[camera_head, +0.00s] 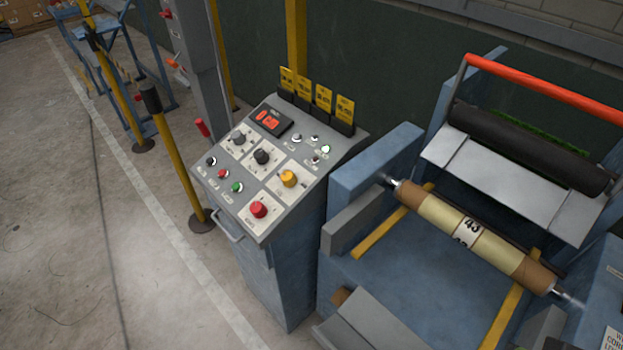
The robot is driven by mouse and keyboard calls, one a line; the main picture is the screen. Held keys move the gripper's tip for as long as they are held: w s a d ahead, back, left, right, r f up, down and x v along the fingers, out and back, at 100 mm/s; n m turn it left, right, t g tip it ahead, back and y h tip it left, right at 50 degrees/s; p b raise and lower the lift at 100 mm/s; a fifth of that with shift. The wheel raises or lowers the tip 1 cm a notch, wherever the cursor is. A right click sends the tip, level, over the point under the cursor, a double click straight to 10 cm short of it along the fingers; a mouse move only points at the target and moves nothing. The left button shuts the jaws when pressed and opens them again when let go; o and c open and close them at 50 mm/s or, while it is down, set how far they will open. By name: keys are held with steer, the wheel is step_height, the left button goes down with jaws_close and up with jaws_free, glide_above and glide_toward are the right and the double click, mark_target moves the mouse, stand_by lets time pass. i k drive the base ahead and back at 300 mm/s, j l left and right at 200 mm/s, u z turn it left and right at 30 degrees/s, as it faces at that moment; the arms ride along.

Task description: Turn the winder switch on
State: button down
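A grey sloped control panel on a blue pedestal (285,265) stands in the middle of the view. It carries a display with red characters (269,122), two dark knobs (238,138) (261,157) and a yellow knob (288,178). Small black (211,161), red (222,174) and green (237,187) buttons line its left side, and a large red button (259,209) is near the front. Several small switches (314,138) sit at the upper right. The labels are too small to read, so I cannot tell which control is the winder switch. My gripper is not in view.
A blue machine (400,275) with a cardboard-ended roll (470,235), a black roller (525,148) and a red bar (550,88) stands close on the right. Yellow posts (172,150) stand left of the panel. The concrete floor at left (60,230) is clear.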

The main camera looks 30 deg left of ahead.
mark_target(259, 210)
steer(key=k+j+u, duration=0.1)
steer(key=j+u, duration=0.15)
steer(key=u, duration=0.25)
steer(key=j+u, duration=0.25)
steer(key=u, duration=0.2)
steer(key=k+j+u, duration=0.1)
steer(key=j+u, duration=0.15)
steer(key=u, duration=0.25)
steer(key=i+j, duration=1.8)
steer(key=j, duration=0.2)
